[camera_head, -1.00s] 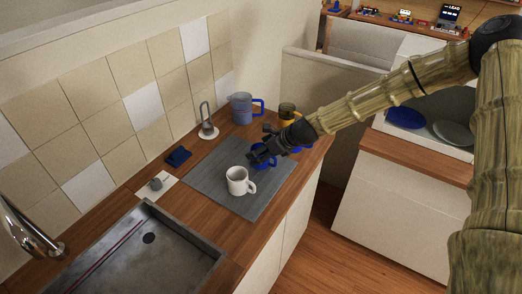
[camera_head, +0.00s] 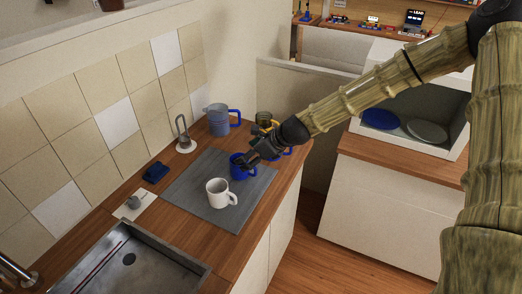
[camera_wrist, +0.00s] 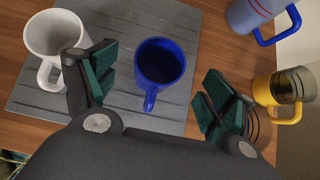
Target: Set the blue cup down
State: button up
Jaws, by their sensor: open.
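The blue cup (camera_head: 238,168) stands upright on the grey mat (camera_head: 195,180), near the mat's right side in the head view. In the wrist view the blue cup (camera_wrist: 160,62) shows its open top, with its handle pointing toward my gripper. My gripper (camera_head: 256,150) is beside the cup and partly covers it in the head view. In the wrist view my gripper (camera_wrist: 152,88) has its green-padded fingers spread wide, one on each side of the cup, with visible gaps to it. Nothing is held.
A white mug (camera_head: 220,194) stands on the mat close to the blue cup; it is near my left finger in the wrist view (camera_wrist: 52,35). A yellow mug (camera_wrist: 284,90) is by the right finger. A blue-grey pitcher (camera_head: 218,118) stands behind. A sink (camera_head: 150,265) is at the front.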

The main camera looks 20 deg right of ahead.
jog(key=b+v, duration=0.1)
jog(key=v, duration=0.5)
dwell(0.3)
jog(key=shift+s+d+r, duration=0.1)
